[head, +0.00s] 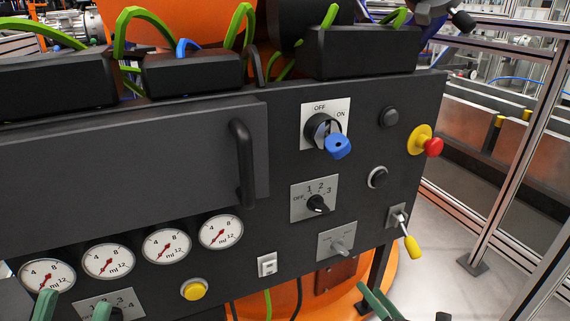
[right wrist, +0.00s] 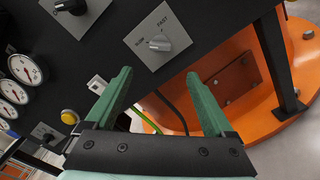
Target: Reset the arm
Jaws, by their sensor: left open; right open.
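The dark panel (head: 280,180) of the drive unit fills the head view. A blue key or handle (head: 338,147) sits in the OFF/ON switch (head: 309,120). Below it are a black OFF-1-2-3 knob (head: 318,204) and a grey SLOW/FAST knob (head: 340,246), also in the right wrist view (right wrist: 160,43). A red button on a yellow base (head: 432,147) and a yellow-tipped lever (head: 411,246) are at the right. My open, empty left gripper (head: 74,305) is at the bottom left, below the gauges. My open, empty right gripper (head: 378,302) is low right; its wrist view (right wrist: 158,75) shows fingers apart below the SLOW/FAST plate.
Several round gauges (head: 166,246) line the panel's lower left. A yellow button (head: 194,289) and a white socket (head: 267,265) sit lower down. A black handle (head: 243,165) sticks out from the panel. The orange base (right wrist: 290,60) lies below. Metal fencing (head: 525,150) stands right.

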